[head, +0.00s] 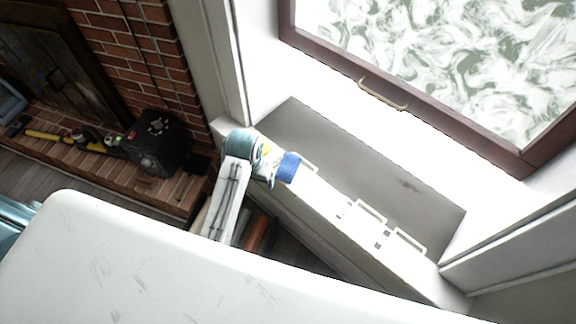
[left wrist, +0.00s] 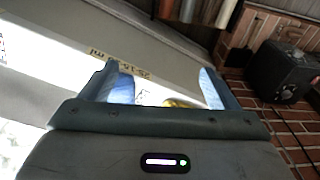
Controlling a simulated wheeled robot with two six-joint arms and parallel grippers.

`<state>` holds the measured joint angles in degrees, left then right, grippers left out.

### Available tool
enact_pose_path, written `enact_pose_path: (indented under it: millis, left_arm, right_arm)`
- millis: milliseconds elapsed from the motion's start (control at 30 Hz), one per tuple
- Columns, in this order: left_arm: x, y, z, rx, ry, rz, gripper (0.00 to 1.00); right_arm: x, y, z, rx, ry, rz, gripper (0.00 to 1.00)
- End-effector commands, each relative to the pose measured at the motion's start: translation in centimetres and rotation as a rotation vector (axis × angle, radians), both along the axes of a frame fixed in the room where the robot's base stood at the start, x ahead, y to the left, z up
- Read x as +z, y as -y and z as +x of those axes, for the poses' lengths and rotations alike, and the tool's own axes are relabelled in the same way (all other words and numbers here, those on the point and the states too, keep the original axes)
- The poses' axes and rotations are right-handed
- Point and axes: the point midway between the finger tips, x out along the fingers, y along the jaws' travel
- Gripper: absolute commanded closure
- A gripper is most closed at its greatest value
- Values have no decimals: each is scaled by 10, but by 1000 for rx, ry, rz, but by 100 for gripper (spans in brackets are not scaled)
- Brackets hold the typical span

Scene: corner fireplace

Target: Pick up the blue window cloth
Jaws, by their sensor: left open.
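My left gripper (head: 283,165) is over the window sill; its open fingers (left wrist: 165,82) spread across the left wrist view. A small blue patch (head: 288,167) shows at the gripper's end in the head view. Light blue surfaces line the inner sides of both fingers in the left wrist view. A yellow rounded thing (left wrist: 178,103) shows low between the fingers, partly hidden by the palm. My right gripper is not in view.
The white sill edge (head: 335,205) runs below a brown window frame (head: 440,118) with a handle. A black box (head: 155,145) and a yellow-handled tool (head: 45,136) are on the brick hearth at left. A white surface (head: 130,262) fills the foreground.

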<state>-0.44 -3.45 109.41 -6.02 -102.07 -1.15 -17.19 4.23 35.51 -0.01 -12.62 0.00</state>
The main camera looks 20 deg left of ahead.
Motion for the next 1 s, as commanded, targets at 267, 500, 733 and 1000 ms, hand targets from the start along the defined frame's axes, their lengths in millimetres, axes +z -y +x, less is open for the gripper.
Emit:
enact_pose_path:
  millis: [267, 500, 733, 1000]
  left_arm:
    - [25, 49, 95, -33, -93, -36, 17]
    - [26, 63, 113, -48, -124, -40, 17]
    - [-9, 62, 114, -47, -123, -39, 17]
    - [-31, 63, 112, -47, -123, -40, 17]
  right_arm:
    - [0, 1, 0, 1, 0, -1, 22]
    - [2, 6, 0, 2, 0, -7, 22]
    - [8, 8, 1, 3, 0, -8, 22]
    - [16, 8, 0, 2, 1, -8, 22]
